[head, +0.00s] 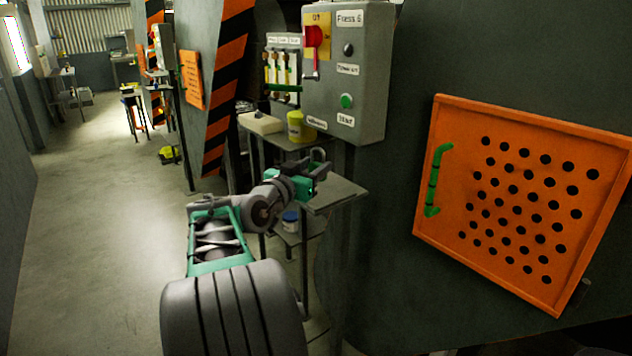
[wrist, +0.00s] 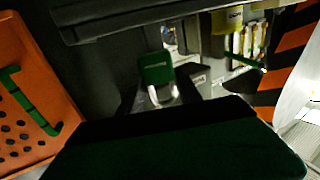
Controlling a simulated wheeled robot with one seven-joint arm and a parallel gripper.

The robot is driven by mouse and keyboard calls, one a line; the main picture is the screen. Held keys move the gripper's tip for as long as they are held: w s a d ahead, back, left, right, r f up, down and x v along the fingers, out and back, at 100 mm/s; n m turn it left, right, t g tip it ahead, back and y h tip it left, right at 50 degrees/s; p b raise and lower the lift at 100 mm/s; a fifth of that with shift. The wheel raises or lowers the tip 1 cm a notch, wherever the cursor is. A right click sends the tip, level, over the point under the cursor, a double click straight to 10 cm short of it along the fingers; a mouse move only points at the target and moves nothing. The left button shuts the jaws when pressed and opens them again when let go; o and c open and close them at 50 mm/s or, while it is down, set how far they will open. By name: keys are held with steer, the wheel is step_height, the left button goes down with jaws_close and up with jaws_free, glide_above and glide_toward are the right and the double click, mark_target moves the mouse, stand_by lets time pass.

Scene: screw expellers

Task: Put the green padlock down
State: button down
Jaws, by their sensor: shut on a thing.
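The green padlock (wrist: 156,68) shows in the wrist view, its pale shackle (wrist: 161,97) toward the bottom of that picture. That picture is upside down compared with the head view, so the padlock's body hangs below its shackle. My gripper (wrist: 160,88) is shut on the padlock, its dark fingers on either side of the shackle. In the head view my gripper (head: 319,164) is over or beside the small grey table (head: 340,193), below the control box. I cannot make out the padlock there, nor whether it touches the table.
The grey control box (head: 370,90) with a red switch hangs behind the table. An orange perforated panel (head: 458,185) is at right. The table's right part looks clear.

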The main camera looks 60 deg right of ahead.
steer(key=f, duration=0.3)
steer(key=shift+d+b, duration=0.3)
steer(key=shift+d, duration=0.1)
steer(key=shift+f, duration=0.4)
steer(key=shift+f, duration=0.2)
steer(key=c, duration=0.8)
jaws_free()
